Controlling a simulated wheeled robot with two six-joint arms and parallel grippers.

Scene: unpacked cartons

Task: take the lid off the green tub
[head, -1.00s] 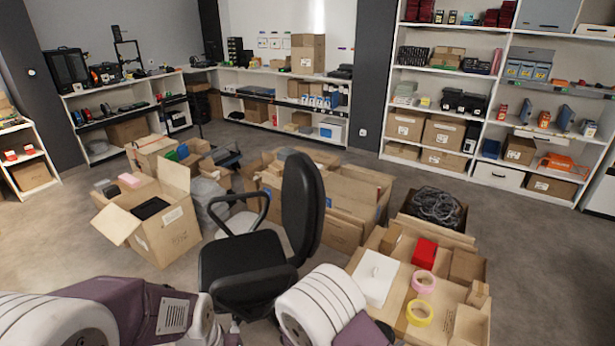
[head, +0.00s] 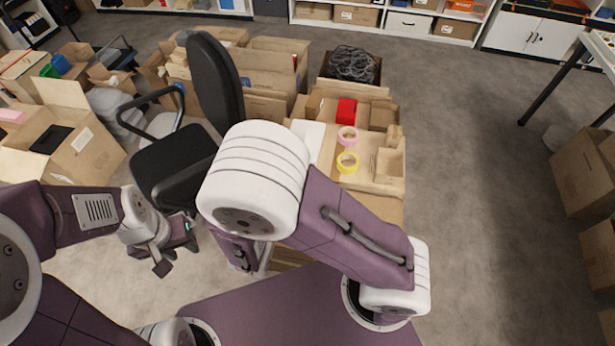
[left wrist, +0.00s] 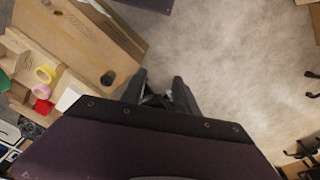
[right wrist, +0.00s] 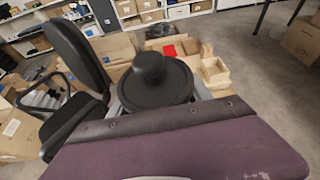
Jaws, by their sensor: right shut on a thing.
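A black, round, lid-like disc (right wrist: 155,92) with a knob on top fills the middle of the right wrist view. My right gripper is shut on it; the fingertips are mostly hidden behind the disc. In the head view my right arm covers the right gripper and the disc. My left gripper (head: 176,257) is open and empty over bare floor; its two fingers are apart in the left wrist view (left wrist: 158,88). No green tub shows clearly. A small green thing (head: 49,71) sits among the cartons at far left; I cannot tell what it is.
Cartons right of the chair (head: 180,150) carry a red box (head: 346,110), pink tape (head: 347,138) and yellow tape (head: 347,163). A small dark round thing (left wrist: 107,78) shows at a board's edge. The floor on the right (head: 470,170) is clear.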

